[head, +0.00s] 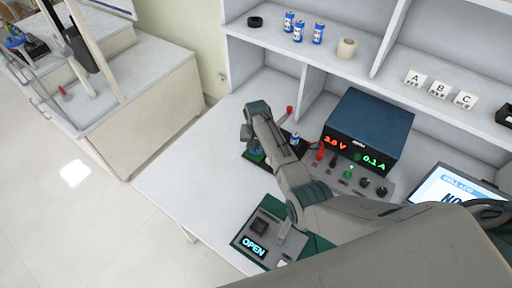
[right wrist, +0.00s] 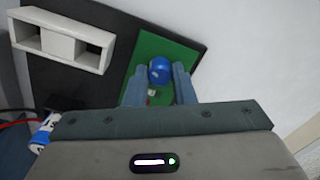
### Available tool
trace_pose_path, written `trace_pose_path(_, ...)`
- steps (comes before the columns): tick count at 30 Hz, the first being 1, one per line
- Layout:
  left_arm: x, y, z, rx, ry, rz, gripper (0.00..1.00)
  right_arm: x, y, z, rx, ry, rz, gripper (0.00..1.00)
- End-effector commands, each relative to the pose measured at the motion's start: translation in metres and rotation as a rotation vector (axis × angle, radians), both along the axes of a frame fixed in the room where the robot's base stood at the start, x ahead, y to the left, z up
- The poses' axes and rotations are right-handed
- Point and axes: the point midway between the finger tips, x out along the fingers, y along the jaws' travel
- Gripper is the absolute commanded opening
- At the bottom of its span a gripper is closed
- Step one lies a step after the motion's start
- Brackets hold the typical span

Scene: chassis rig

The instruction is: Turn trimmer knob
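The trimmer knob (right wrist: 159,70) is a round blue knob on a small green board (right wrist: 178,50), seen in the right wrist view. The board lies on a dark base plate (right wrist: 95,88). My right gripper (right wrist: 160,68) is open, with one finger on each side of the knob; a narrow gap seems to show beside it, and contact is not clear. In the head view my right gripper (head: 252,146) points down over the board at the table's left part and mostly hides the knob. My left gripper is not in view.
A white block with openings (right wrist: 65,38) and a blue-white battery (right wrist: 45,132) sit by the board. A power supply (head: 365,130) reading 3.8 V and 0.1 A stands behind right. An OPEN-display box (head: 262,232) is in front. The table's left side (head: 185,180) is clear.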

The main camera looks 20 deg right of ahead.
Motion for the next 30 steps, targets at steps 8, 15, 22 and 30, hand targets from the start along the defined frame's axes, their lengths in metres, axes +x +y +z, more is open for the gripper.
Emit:
trace_pose_path(8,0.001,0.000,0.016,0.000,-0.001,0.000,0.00,0.000,0.000,0.003,0.000,0.002,0.151,0.00)
trace_pose_path(15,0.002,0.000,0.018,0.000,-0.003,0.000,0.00,0.000,0.000,0.000,0.000,0.001,0.212,0.00)
trace_pose_path(22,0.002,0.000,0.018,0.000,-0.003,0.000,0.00,0.000,0.000,0.000,0.000,0.001,0.210,0.35)
trace_pose_path(30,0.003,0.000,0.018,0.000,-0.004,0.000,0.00,0.000,0.000,0.000,0.000,0.000,0.210,0.45)
